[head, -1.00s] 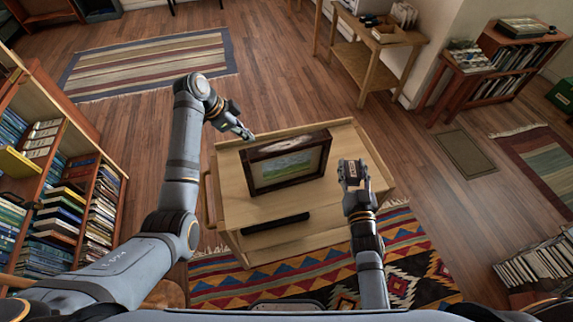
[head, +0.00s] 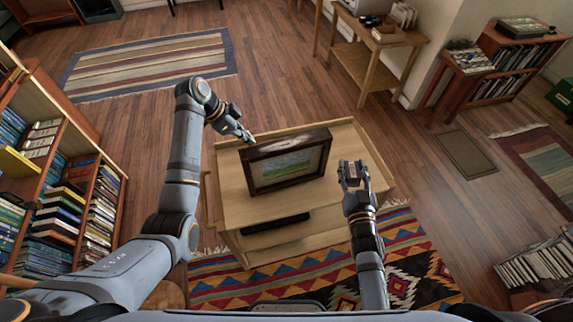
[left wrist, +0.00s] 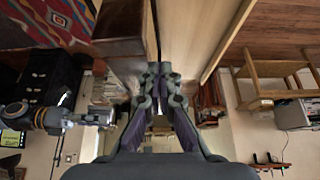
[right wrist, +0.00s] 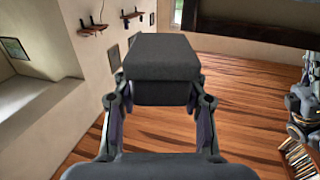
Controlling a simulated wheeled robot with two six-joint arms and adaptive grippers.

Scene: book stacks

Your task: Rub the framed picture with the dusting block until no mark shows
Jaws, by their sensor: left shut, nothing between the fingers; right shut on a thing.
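The framed picture (head: 286,165), a green landscape in a dark wooden frame, stands on the light wooden cart (head: 235,208). Whether any mark shows on it is too small to tell. My left gripper (head: 247,136) is shut and empty by the frame's upper left corner; its fingertips also show in the left wrist view (left wrist: 160,70), with the dark frame (left wrist: 118,25) close by. My right gripper (head: 354,170) is shut on the dusting block, right of the picture and apart from it. The dark grey block (right wrist: 160,62) fills the fingertips in the right wrist view.
A dark bar-like thing (head: 275,224) lies on the cart's lower level. A full bookcase (head: 60,190) stands at the left. A patterned rug (head: 330,262) lies under the cart's front. The cart top right of the picture is mostly clear.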

